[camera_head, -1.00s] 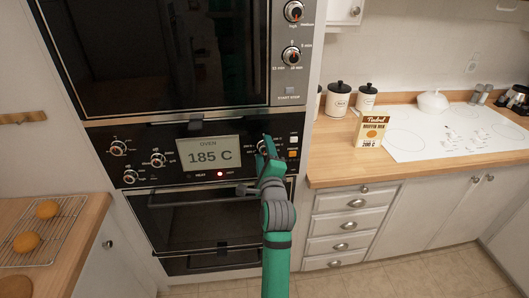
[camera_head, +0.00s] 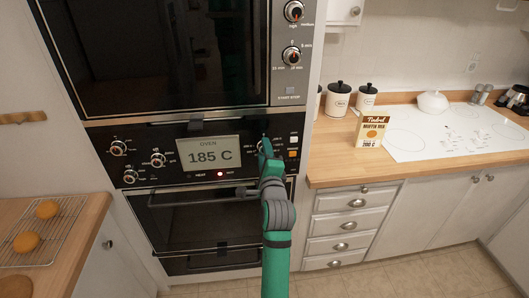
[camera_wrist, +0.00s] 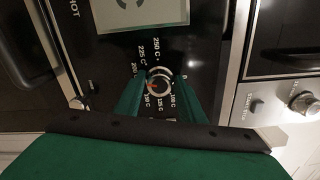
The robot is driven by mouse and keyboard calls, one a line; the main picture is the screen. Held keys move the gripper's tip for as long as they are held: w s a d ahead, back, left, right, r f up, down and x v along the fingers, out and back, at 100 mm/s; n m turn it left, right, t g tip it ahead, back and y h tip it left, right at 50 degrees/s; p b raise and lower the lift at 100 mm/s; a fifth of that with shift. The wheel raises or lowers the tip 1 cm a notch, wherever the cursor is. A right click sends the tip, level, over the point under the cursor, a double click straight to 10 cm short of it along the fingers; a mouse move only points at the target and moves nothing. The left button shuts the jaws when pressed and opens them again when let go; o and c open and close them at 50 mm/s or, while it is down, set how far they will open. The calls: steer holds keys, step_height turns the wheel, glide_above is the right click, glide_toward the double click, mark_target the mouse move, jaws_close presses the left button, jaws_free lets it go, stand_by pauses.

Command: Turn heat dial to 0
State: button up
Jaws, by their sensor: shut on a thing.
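The heat dial (camera_wrist: 159,81) is a round silver-rimmed knob with temperature marks around it, in the middle of the wrist view. My gripper (camera_wrist: 160,92) has its two green fingers on either side of the dial and is shut on it. In the head view my gripper (camera_head: 266,150) covers most of the dial at the right of the oven panel. The oven display (camera_head: 209,155) reads 185 C. A red light (camera_head: 220,174) glows below it.
Several other knobs, such as one at the left (camera_head: 118,148), sit on the panel. The oven door handle (camera_head: 205,198) runs below it. A wooden counter (camera_head: 330,165) with a mix box (camera_head: 371,130) stands to the right.

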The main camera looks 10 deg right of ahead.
steer(key=m, duration=2.2)
steer(key=d+m, duration=0.1)
steer(key=m, duration=1)
steer(key=shift+f+m, duration=0.1)
steer(key=shift+m, duration=0.3)
steer(key=shift+a+n, duration=0.1)
steer(key=shift+n, duration=0.2)
stand_by(0.3)
steer(key=o, duration=1)
steer(key=s, duration=1.1)
steer(key=shift+a, duration=0.15)
